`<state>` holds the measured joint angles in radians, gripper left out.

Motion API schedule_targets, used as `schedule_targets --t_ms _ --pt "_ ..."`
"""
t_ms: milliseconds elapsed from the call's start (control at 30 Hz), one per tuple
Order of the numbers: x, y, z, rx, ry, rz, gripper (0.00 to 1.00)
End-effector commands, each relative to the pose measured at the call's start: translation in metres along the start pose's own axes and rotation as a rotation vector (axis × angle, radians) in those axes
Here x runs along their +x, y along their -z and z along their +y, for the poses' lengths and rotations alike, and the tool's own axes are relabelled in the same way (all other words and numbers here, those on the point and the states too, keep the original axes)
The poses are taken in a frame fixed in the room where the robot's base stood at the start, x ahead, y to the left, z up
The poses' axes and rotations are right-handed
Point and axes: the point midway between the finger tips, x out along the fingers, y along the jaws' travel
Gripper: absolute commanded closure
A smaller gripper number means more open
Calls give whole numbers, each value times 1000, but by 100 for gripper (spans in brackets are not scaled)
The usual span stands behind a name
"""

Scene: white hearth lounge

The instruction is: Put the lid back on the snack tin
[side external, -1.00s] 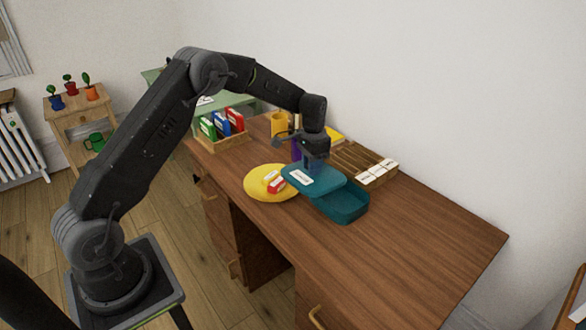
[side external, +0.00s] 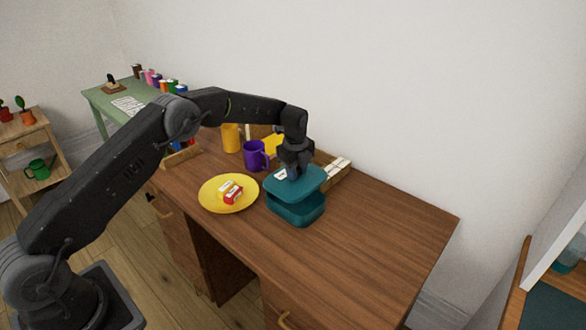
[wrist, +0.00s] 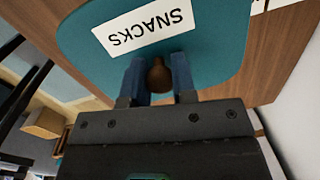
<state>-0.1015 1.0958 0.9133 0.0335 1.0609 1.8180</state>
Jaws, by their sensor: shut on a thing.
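The teal lid (side external: 312,185) has a white label reading SNACKS, which shows in the wrist view (wrist: 145,26), and a brown knob (wrist: 159,76). My gripper (side external: 293,172) is shut on the knob, one finger on each side of it. The lid is roughly level, right above the teal snack tin (side external: 298,213), with a gap visible between them. The lid hides most of the tin's opening and inside. In the wrist view the lid (wrist: 215,60) fills the top middle and the tin cannot be made out.
A purple mug (side external: 254,155) and a yellow mug (side external: 231,138) stand behind. A wooden rack (side external: 336,174) is close behind the lid. The desk's right side (side external: 390,225) is clear.

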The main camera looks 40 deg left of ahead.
Motion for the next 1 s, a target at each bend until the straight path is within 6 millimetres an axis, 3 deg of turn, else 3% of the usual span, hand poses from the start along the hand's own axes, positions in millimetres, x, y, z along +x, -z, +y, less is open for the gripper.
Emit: schedule_targets --t_ms 600,1000 --pt "52 2 4 -3 -2 1 98" --pt "58 2 4 -4 -1 0 98"
